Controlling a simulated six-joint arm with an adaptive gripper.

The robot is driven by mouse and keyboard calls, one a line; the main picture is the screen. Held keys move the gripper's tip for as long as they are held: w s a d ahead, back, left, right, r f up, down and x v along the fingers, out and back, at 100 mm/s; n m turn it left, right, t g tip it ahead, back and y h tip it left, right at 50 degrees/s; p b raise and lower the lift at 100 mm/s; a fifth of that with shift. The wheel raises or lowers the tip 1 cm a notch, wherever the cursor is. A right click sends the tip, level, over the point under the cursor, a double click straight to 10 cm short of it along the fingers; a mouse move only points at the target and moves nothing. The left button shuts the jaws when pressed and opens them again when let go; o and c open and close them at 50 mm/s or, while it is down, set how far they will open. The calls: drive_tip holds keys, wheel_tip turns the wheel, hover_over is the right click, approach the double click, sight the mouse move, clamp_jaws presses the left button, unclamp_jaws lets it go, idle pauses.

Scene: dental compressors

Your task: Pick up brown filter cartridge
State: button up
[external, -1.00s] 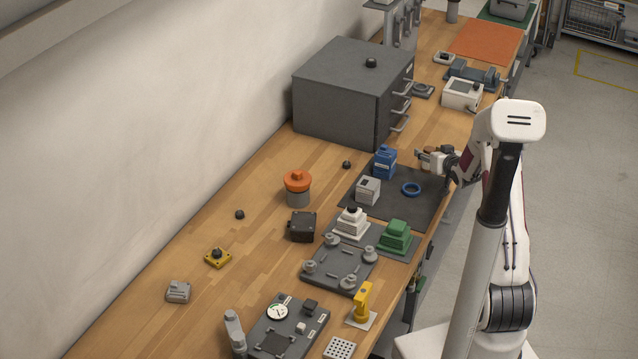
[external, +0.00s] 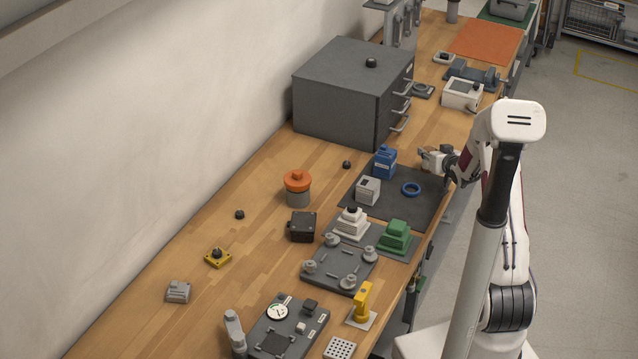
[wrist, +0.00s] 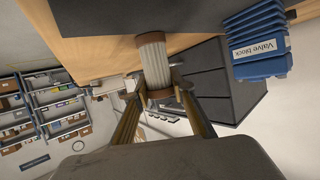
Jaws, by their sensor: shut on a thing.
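The brown filter cartridge (wrist: 155,66) is a pale pleated cylinder with brown end caps. In the wrist view it stands out between the two fingers of my gripper (wrist: 161,88), which is shut on it near one brown cap. In the external view my gripper (external: 428,158) points left over the far right part of the dark mat, near the blue valve block (external: 384,162). The cartridge is too small there to make out clearly. The valve block also shows at the upper right of the wrist view (wrist: 258,45).
A blue ring (external: 411,189) and a grey box (external: 368,191) are on the dark mat (external: 428,205). A large grey drawer cabinet (external: 340,95) stands behind. White and green stepped parts (external: 395,237) are nearer.

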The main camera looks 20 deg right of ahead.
drive_tip(key=shift+r, duration=0.1)
drive_tip(key=shift+r, duration=4.95)
